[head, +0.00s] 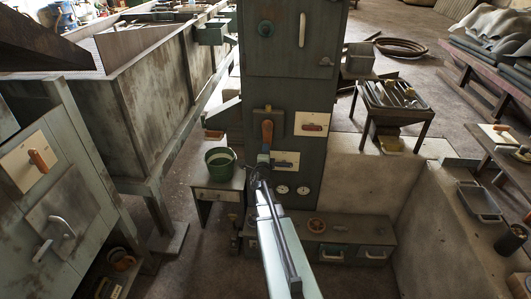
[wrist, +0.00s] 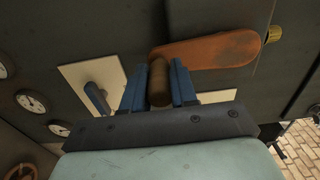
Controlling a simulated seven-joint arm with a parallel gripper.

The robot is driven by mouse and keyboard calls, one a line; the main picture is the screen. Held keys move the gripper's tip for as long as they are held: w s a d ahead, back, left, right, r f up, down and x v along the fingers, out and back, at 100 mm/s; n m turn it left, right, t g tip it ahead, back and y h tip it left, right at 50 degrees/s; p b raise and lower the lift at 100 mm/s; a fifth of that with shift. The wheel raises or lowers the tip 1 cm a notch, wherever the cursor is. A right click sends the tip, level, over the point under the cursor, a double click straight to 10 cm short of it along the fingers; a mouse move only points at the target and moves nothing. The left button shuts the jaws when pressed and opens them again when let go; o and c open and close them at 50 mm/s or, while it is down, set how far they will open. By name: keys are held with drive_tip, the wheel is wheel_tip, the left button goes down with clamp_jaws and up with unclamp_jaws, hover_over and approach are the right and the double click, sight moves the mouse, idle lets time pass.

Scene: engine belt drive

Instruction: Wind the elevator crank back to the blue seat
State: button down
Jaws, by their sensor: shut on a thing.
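The elevator crank (head: 267,131) is an orange arm on the front of the dark green cabinet. In the head view it hangs roughly straight down from its upper end. The wrist view shows the crank arm (wrist: 215,50) with a brass-coloured piece (wrist: 273,34) at its far end and a brown round grip (wrist: 159,83) at its near end. My gripper (wrist: 160,88) is shut on this grip, with a blue finger on either side. My gripper also shows in the head view (head: 263,160), just below the crank arm. I cannot make out the blue seat.
A pale plate with a blue-grey lever (wrist: 97,98) sits close beside my gripper. Two dials (head: 292,190) are below it. A plate with a red handle (head: 312,127) is to the right. A green bucket (head: 220,161) stands on a small table at left.

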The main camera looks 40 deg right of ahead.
drive_tip(key=c, duration=0.9)
unclamp_jaws()
drive_tip(key=v, duration=1.3)
drive_tip(key=shift+s+a, duration=0.25)
drive_tip(key=shift+s, duration=0.05)
